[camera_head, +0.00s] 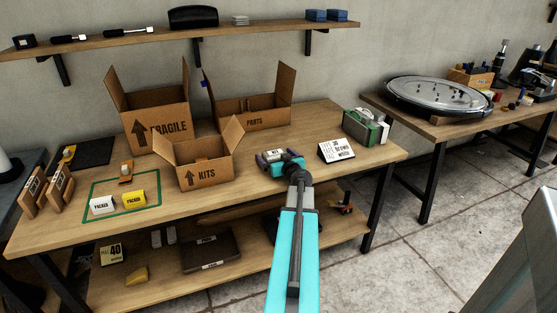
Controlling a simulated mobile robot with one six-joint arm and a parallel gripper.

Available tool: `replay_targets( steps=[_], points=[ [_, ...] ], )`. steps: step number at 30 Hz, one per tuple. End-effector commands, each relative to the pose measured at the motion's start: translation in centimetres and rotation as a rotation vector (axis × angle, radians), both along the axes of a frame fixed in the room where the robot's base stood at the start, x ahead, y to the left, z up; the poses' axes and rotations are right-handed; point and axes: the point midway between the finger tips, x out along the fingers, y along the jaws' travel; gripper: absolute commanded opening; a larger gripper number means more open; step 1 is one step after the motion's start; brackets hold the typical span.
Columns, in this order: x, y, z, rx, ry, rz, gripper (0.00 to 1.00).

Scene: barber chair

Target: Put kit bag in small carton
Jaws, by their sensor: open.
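The small carton (207,176) is a brown open-topped box marked "KITS" with an up arrow, its flaps spread, near the middle of the wooden table. The kit bag (273,154) looks like a small pale packet with a dark "KIT" label, to the right of the carton. My gripper (275,159) is open at the bag, its dark fingers around or just above it. Whether the fingers touch the bag, and whether it rests on the table, I cannot tell. The gripper body hides the bag's near side.
A larger "FRAGILE" carton (158,127) and a "PARTS" carton (262,119) stand behind. A white sign (337,149) and a green-and-grey device (364,127) are to the right. Yellow (134,199) and white (103,205) packets sit at the left. Bare tabletop lies in front of the small carton.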

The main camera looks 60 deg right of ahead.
Motion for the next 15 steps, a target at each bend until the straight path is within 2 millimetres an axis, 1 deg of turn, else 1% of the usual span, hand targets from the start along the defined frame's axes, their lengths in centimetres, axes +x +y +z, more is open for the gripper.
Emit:
replay_targets(
  steps=[13,15],
  points=[
    [0.0,-0.02,0.26,0.001,0.0,0.0,1.0],
    [-0.77,0.61,0.05,0.0,0.0,-0.001,1.0]
  ],
)
